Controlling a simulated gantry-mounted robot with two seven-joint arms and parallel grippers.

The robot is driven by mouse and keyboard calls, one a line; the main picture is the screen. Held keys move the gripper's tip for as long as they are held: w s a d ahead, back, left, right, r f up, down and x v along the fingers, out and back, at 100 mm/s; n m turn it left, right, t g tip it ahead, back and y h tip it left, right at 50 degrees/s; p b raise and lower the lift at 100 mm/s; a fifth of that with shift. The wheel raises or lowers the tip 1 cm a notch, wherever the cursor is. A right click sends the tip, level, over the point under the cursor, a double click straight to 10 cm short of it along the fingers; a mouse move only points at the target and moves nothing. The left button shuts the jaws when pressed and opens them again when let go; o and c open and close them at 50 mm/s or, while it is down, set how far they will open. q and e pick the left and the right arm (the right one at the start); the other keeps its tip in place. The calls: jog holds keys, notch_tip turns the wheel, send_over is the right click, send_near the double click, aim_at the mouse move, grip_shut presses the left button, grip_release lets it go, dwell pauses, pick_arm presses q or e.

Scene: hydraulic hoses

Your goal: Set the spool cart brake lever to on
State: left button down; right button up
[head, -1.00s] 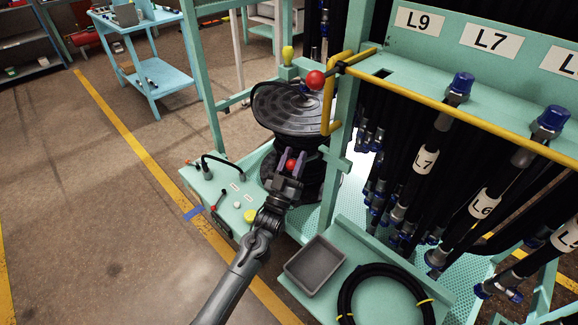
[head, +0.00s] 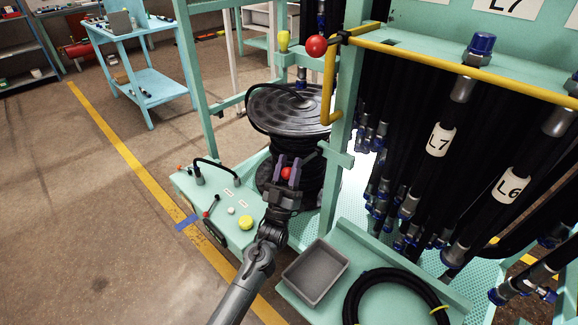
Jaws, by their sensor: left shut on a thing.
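The spool cart (head: 330,160) is a pale green frame holding a spool (head: 290,105) of black hose with a dark round top flange. My left gripper (head: 287,163) is in front of the spool, fingers pointing up and away. It is shut on a red ball knob (head: 286,173), which shows between its fingers. The knob looks like the brake lever's end, but its shaft is mostly hidden. I cannot read the lever's on or off position. My right gripper is not in view.
A second red ball (head: 316,46) sits by the yellow bar (head: 450,68). A green panel (head: 222,210) with a small red-tipped lever and a yellow button is left of my arm. A grey tray (head: 316,272) and coiled hose (head: 397,285) lie right. Labelled hoses hang at right.

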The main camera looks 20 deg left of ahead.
pick_arm(q)
jog(key=shift+f, duration=0.25)
jog(key=c, duration=0.9)
grip_release()
jog(key=shift+a, duration=0.1)
jog(key=shift+o, duration=0.9)
jog(key=shift+s, duration=0.2)
jog(key=shift+r, duration=0.1)
jog(key=shift+s+f, duration=0.1)
jog(key=shift+f, duration=0.1)
jog(key=p+v, duration=0.2)
jog(key=v, duration=0.8)
jog(key=shift+s+f, duration=0.15)
jog(key=shift+f, duration=0.05)
